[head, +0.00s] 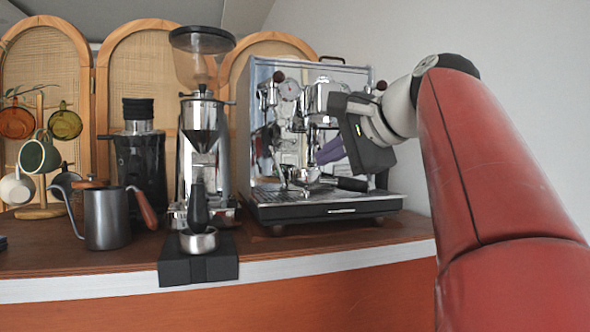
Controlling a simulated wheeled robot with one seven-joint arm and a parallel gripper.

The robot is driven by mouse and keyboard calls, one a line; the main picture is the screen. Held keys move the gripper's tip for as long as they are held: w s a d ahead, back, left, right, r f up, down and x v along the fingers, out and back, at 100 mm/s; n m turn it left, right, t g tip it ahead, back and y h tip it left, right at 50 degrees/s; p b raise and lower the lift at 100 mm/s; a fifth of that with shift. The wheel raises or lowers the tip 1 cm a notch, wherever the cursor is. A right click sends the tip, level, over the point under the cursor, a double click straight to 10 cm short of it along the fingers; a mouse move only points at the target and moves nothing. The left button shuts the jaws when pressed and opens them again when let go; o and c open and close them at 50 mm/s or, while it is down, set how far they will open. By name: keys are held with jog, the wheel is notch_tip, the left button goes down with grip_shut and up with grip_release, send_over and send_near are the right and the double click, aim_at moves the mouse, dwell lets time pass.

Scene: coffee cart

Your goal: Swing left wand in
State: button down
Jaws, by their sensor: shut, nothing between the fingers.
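The espresso machine (333,72) is a shiny chrome box on the wooden counter, with two gauges and knobs on its front. The left wand (274,152) seems to be the thin metal tube hanging at the left of its front; its reflections make its exact angle hard to tell. My gripper (320,158) reaches in from the right, in front of the machine's middle. Its purple fingers are shut with nothing between them and point left. They appear to the right of the left wand, with a gap in the picture. The gripper and wrist hide the machine's right front.
A black-handled portafilter (345,183) is low at the machine's front, above the drip tray (300,197). Left of the machine are a grinder (199,115), a second portafilter (198,241) on a black mat (176,270), a kettle (107,222) and a mug rack (42,210).

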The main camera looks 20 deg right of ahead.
aim_at(283, 177)
jog(key=x, duration=0.3)
jog(key=p+x, duration=0.1)
jog(key=x, duration=0.3)
jog(key=r+x, duration=0.1)
jog(key=x, duration=0.3)
jog(key=shift+w+a, duration=0.1)
jog(key=shift+w, duration=0.15)
jog(key=shift+w+f+b, duration=0.15)
jog(key=shift+f+b, duration=0.2)
jog(key=shift+b, duration=0.05)
jog(key=w+f+t+b, duration=0.1)
jog(key=b, duration=0.2)
jog(key=w+f+t+b, duration=0.1)
jog(key=w+b, duration=0.1)
jog(key=b, duration=0.1)
jog(key=shift+w+f+n+t+y, duration=0.2)
jog(key=shift+n+t+y, duration=0.1)
jog(key=shift+n+y, duration=0.1)
jog(key=shift+w+t+b, duration=0.5)
jog(key=shift+w+b, duration=0.1)
jog(key=shift+w, duration=0.05)
jog(key=shift+r, duration=0.15)
jog(key=shift+s, duration=0.1)
